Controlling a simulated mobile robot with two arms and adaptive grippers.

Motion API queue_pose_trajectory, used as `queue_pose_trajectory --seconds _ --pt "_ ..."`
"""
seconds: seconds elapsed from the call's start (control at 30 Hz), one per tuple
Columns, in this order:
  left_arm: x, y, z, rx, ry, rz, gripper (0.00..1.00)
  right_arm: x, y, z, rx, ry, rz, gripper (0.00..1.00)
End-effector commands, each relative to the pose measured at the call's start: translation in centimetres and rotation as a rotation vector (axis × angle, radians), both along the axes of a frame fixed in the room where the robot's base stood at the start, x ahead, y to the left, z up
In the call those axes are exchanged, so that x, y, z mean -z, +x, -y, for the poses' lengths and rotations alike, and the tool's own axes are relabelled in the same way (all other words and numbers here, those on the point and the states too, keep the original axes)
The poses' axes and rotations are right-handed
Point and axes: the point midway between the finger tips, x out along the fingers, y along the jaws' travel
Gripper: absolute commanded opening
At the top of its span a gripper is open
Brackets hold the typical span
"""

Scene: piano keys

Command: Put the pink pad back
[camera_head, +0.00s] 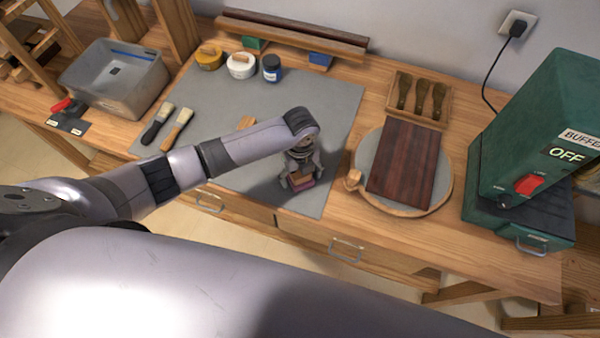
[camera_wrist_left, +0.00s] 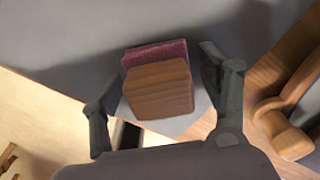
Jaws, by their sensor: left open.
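The pink pad (camera_head: 299,208) is at the front edge of the grey mat (camera_head: 225,105), under my left gripper. It has a wooden block (camera_wrist_left: 160,90) on it, and its pink face (camera_wrist_left: 152,53) shows past the block in the left wrist view. My left gripper (camera_head: 301,184) is open, pointing down, with its fingers on either side of the block. In the wrist view there are gaps between the fingers (camera_wrist_left: 158,82) and the block. The gripper partly hides the block in the head view. My right gripper is not in view.
A round board (camera_head: 442,190) with a dark striped plank (camera_head: 403,160) lies right of the mat. A tray of tools (camera_head: 418,98), jars (camera_head: 241,65), brushes (camera_head: 177,128) and a grey tub (camera_head: 117,78) stand around. A green buffer machine (camera_head: 530,130) is at right.

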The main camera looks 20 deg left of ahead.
Motion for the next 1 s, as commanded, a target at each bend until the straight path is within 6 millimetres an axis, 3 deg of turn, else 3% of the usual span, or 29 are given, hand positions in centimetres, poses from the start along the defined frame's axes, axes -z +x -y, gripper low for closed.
queue_pose_trajectory --seconds 0.4,0.8,1.0 --pt "-1.0 0.1 0.0 0.0 -0.001 0.002 0.71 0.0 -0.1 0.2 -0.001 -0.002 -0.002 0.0" --pt "-9.1 0.2 0.0 0.0 -0.001 0.005 0.71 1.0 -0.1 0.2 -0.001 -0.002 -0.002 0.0" --pt "-11.6 0.1 0.0 0.0 -0.001 0.001 0.71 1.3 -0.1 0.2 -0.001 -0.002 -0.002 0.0"
